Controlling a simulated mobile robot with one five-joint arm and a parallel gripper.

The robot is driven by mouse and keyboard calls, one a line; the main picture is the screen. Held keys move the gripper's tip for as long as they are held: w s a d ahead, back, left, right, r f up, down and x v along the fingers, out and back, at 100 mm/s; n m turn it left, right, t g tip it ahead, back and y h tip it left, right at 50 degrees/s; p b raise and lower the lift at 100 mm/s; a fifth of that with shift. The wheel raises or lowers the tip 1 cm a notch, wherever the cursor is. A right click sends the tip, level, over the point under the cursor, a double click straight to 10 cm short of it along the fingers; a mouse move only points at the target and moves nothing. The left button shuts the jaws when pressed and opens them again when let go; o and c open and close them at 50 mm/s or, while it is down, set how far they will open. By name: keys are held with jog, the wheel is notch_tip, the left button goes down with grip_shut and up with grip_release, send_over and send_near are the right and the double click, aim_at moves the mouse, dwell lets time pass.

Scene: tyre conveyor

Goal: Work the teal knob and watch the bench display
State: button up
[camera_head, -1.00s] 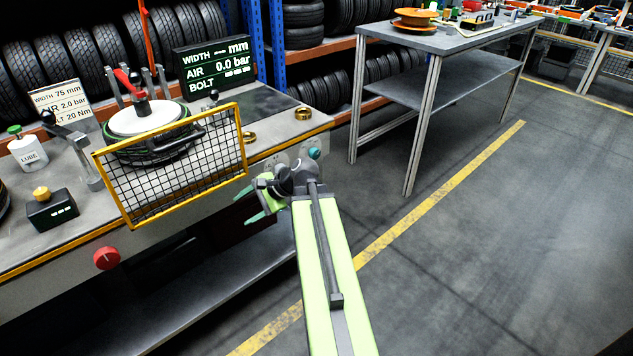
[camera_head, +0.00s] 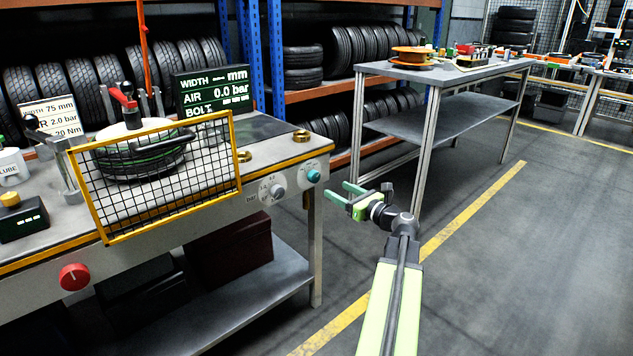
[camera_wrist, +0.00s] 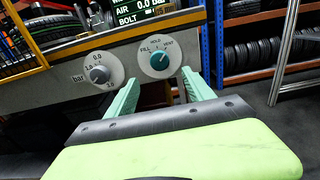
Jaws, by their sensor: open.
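The teal knob (camera_head: 313,176) sits on the right end of the bench's front panel. In the wrist view the teal knob (camera_wrist: 160,60) has a round white dial marked FILL, HOLD and VENT, and its pointer is toward the upper right. My gripper (camera_head: 342,192) is open and empty, to the right of the knob and apart from it. In the wrist view its two teal fingers (camera_wrist: 162,92) stand below the dial, one to each side. The bench display (camera_head: 213,90) reads WIDTH with dashes and mm, AIR 0.0 bar, and BOLT with dashes.
A grey pressure dial (camera_head: 277,191) marked bar is left of the teal knob. A yellow-framed mesh guard (camera_head: 160,178) stands before the wheel. A red knob (camera_head: 74,277) is at lower left. A grey side table (camera_head: 445,75) stands behind; the floor at right is clear.

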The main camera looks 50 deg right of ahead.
aim_at(316, 178)
jog(key=w, duration=1.1)
jog(key=shift+d, duration=0.35)
